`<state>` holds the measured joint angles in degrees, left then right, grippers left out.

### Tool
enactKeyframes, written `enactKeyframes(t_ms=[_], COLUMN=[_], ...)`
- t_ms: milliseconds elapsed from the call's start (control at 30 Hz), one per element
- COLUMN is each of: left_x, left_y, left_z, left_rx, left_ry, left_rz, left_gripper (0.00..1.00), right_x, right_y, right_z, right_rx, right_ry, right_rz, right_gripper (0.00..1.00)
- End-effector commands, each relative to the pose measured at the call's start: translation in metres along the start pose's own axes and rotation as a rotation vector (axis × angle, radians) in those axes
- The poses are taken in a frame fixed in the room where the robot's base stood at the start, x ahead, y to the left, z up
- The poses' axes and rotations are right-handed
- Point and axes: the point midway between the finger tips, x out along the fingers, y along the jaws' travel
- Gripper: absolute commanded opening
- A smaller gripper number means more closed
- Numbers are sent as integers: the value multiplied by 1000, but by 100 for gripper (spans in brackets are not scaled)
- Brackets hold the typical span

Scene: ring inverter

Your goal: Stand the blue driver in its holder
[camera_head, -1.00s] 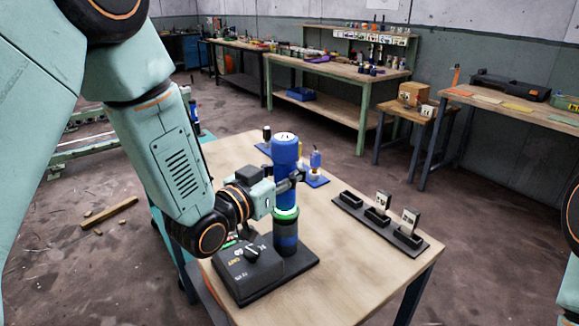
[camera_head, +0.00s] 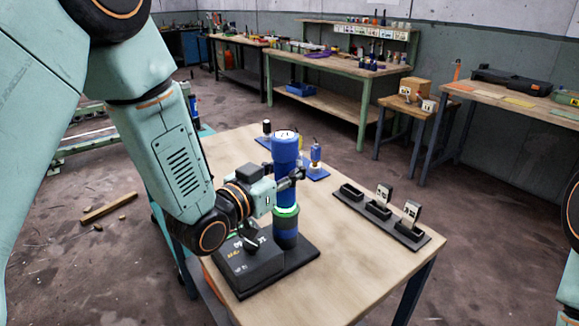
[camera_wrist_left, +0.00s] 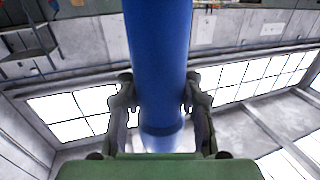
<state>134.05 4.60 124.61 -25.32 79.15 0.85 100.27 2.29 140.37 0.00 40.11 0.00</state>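A thick blue cylinder (camera_head: 285,152) with a white top, which looks like the blue driver, stands upright at the table's middle. Its lower end is at a green ring (camera_head: 285,211) on top of a dark round socket (camera_head: 286,238). This socket, apparently the holder, rises from a black base plate. My left gripper (camera_head: 292,178) reaches in from the left with its fingers around the cylinder. In the left wrist view the gripper (camera_wrist_left: 160,100) has a finger against each side of the blue cylinder (camera_wrist_left: 158,45). How deep its end sits is hidden. My right gripper is not in view.
A black box with a knob (camera_head: 248,262) sits beside the socket on the left. A small blue-handled item (camera_head: 316,153) stands on a blue block behind. A black tray (camera_head: 405,232) with cards stands at the right. The table's front right is clear.

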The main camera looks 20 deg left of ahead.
Motion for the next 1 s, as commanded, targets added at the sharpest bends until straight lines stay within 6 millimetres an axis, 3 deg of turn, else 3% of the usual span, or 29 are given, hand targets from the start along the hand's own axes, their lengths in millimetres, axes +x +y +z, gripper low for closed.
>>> enactKeyframes(t_ms=[400, 767, 1000], left_x=[0, -5, -37], left_y=[0, 0, -2], left_z=[0, 2, 1], left_rx=[0, -3, -7], left_ry=[1, -6, -3], left_rz=[0, -2, -4], left_gripper=[63, 63, 63], right_x=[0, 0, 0], right_y=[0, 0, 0], right_z=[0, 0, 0], right_rx=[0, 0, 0], right_ry=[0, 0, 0], right_rz=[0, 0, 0], right_gripper=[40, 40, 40])
